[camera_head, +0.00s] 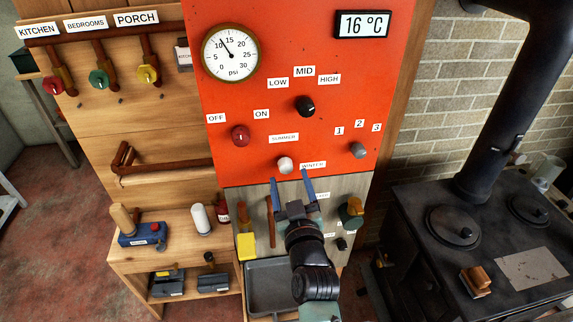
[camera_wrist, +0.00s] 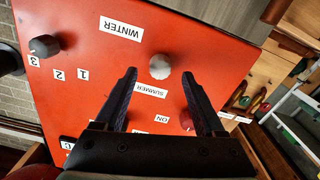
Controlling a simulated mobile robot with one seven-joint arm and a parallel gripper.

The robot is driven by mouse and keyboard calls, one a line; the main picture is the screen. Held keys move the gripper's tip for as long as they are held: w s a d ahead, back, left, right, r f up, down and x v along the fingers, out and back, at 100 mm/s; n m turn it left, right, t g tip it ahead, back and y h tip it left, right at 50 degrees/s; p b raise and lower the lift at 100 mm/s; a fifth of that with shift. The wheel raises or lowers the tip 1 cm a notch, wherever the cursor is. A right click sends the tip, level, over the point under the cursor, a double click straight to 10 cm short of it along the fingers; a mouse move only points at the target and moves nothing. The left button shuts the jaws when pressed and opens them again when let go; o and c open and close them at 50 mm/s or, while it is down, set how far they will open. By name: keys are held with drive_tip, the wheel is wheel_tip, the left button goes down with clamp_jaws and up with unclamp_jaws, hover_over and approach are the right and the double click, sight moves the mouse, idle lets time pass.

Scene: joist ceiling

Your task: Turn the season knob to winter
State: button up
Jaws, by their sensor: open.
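The season knob (camera_head: 285,164) is a small white round knob low on the red panel. It also shows in the wrist view (camera_wrist: 160,66). The SUMMER label (camera_head: 284,138) is above it and the WINTER label (camera_head: 312,165) is to its right in the head view. I cannot make out which way the knob points. My gripper (camera_head: 290,177) is open and empty just below the knob in the head view. In the wrist view my gripper (camera_wrist: 160,73) has its blue-grey fingers spread, with the knob lined up between the tips. I see no clear contact.
A red knob (camera_head: 240,135), a black knob (camera_head: 305,106) and a grey knob (camera_head: 358,150) share the red panel (camera_head: 285,40). Below is a grey panel with a brass fitting (camera_head: 352,211). A black stove (camera_head: 480,235) stands at right, a wooden bench at left.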

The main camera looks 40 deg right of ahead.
sight(287, 171)
drive_tip(key=shift+p+x, duration=0.3)
drive_tip(key=shift+x, duration=1.85)
clamp_jaws()
